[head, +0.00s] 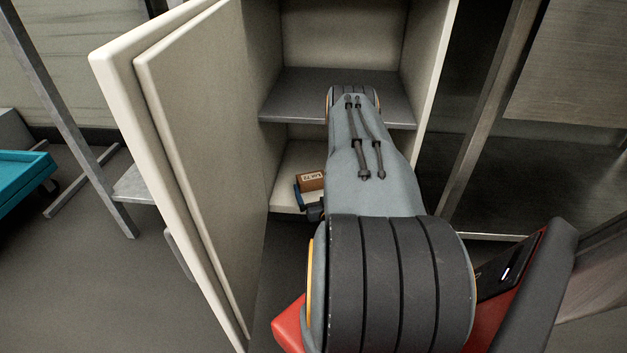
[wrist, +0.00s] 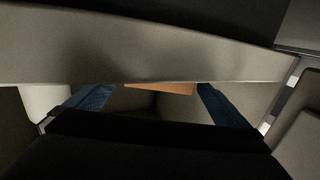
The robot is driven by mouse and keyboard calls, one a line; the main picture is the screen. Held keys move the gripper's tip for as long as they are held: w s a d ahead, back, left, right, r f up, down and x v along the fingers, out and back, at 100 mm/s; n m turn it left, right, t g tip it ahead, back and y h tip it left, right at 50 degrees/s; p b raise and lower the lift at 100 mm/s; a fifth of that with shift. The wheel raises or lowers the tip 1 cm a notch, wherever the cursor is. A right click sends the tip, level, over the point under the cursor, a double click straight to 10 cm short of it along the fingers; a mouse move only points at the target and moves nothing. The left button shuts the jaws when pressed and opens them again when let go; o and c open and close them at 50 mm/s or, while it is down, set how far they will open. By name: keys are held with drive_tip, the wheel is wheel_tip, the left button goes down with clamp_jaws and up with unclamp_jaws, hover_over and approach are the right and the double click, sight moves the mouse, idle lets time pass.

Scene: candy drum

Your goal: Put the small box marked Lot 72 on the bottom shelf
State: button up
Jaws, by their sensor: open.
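The small box marked Lot 72 (head: 311,181) is brown with a pale label and is inside the cabinet, at the bottom shelf (head: 287,185). It appears to rest there; its underside is hidden. My gripper (head: 299,196) is low in the cabinet, close in front of the box, and mostly hidden by my arm in the head view. In the wrist view my gripper (wrist: 154,92) shows two blue fingers spread apart. A brown strip of the box (wrist: 160,88) shows beyond and between them, with a gap on each side.
The cabinet door (head: 190,150) stands open on the left. A dark middle shelf (head: 290,93) lies above the bottom shelf, close to my arm. A metal frame post (head: 490,120) stands to the right. A teal tray (head: 22,182) is at far left.

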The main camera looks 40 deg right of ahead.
drive_tip(key=p+v, duration=0.3)
drive_tip(key=v, duration=0.4)
drive_tip(key=shift+s+a, duration=0.25)
drive_tip(key=shift+s, duration=0.05)
drive_tip(key=shift+r, duration=0.15)
